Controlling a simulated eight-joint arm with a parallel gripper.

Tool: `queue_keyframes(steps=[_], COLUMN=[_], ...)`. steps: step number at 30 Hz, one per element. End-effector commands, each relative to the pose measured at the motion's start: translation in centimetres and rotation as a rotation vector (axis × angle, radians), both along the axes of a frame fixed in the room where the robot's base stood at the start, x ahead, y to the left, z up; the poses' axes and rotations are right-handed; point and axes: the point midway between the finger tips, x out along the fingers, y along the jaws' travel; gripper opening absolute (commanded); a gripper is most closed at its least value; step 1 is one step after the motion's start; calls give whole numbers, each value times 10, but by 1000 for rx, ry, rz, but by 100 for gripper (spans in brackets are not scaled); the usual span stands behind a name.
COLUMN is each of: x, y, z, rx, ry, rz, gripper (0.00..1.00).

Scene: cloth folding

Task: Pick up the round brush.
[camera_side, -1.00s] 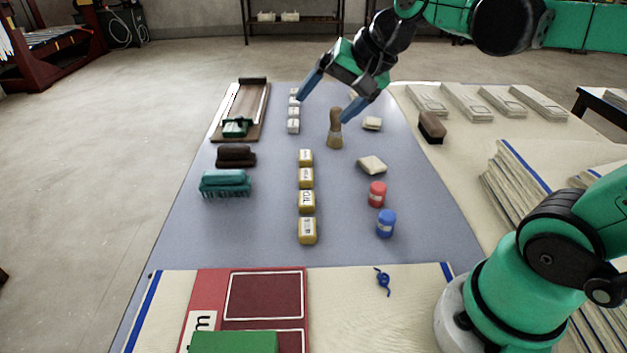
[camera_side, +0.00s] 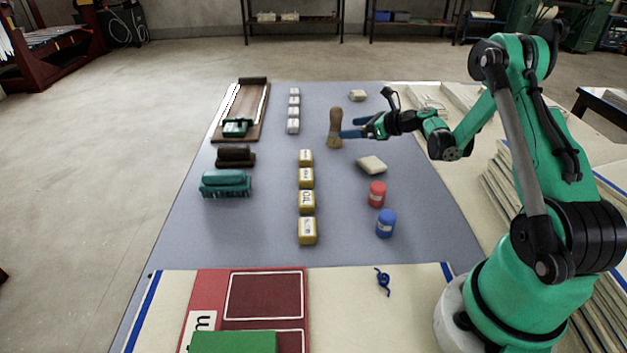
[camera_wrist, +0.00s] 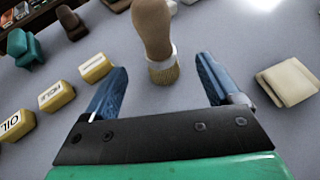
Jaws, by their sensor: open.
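The round brush (camera_side: 335,128) stands upright on the grey-blue table mat (camera_side: 250,230), brown handle up and tan bristles down. My gripper (camera_side: 345,127) is low over the mat, reaching in from the right, with its blue fingers beside the brush. In the wrist view the brush (camera_wrist: 158,40) is ahead of the two open fingers (camera_wrist: 165,85), a little left of the middle between them. The handle's top is cut off by the upper edge there. The gripper holds nothing.
Yellow labelled blocks (camera_side: 306,177) stand in a row nearer the camera. A cream pad (camera_side: 371,165), a red can (camera_side: 377,194) and a blue can (camera_side: 385,223) are right of them. White blocks (camera_side: 293,126) stand left of the brush; teal (camera_side: 225,183) and dark brushes (camera_side: 235,156) lie farther left.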

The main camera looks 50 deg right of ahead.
Motion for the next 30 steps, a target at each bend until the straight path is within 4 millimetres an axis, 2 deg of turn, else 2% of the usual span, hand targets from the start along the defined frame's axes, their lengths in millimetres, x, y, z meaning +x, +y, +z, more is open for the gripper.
queue_keyframes(steps=[3, 7, 18, 27, 30], x=[0, 6, 48, 51, 51], y=[0, 2, 11, 11, 11], z=[-14, -21, -38, -39, -39], rx=[-1, -2, -2, -2, -2], ry=[0, 1, 1, 1, 1], rz=[0, 3, 3, 1, 1], gripper=[83, 83, 83, 83, 55])
